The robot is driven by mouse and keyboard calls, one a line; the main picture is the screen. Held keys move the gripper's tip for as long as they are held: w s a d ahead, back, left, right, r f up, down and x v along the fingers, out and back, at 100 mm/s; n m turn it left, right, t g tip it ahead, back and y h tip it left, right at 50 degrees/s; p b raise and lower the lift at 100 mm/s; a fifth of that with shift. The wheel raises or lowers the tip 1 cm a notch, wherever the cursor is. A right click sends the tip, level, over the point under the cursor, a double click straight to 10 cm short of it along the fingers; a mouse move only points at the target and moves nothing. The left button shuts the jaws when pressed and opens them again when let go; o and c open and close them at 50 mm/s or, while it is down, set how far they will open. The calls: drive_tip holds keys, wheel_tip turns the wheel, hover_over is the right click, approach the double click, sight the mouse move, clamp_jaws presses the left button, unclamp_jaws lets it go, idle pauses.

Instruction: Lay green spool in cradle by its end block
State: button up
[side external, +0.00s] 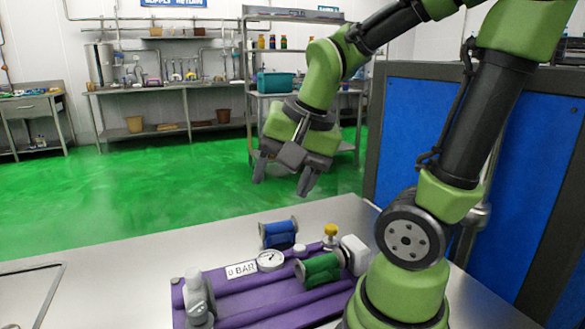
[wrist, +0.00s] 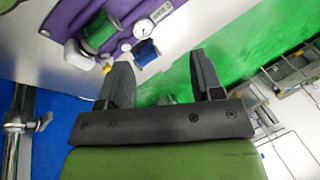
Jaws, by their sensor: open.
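The green spool (side external: 320,268) lies on its side on the purple base (side external: 245,313), with its right end close against a white end block (side external: 355,253). I cannot tell whether they touch or how deeply the spool sits. In the wrist view the green spool (wrist: 100,32) shows at upper left beside the white block (wrist: 76,53). A blue spool (side external: 277,234) lies at the base's back edge; it also shows in the wrist view (wrist: 147,53). My gripper (side external: 283,186) is open and empty, raised well above the table and behind the base.
A dial gauge (side external: 270,260), a "0 BAR" label (side external: 241,271), a yellow knob (side external: 331,231) and a grey fitting (side external: 196,294) stand on the base. The steel table (side external: 120,270) is clear to the left. A blue panel (side external: 420,120) stands behind my arm.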

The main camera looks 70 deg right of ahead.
drive_tip(key=s+a+r+n+t+y, duration=0.2)
drive_tip(key=s+a+r+n, duration=0.1)
drive_tip(key=a+n, duration=0.4)
drive_tip(key=shift+s+r+n+t, duration=0.35)
drive_tip(key=shift+r+n, duration=0.3)
drive_tip(key=shift+n, duration=0.45)
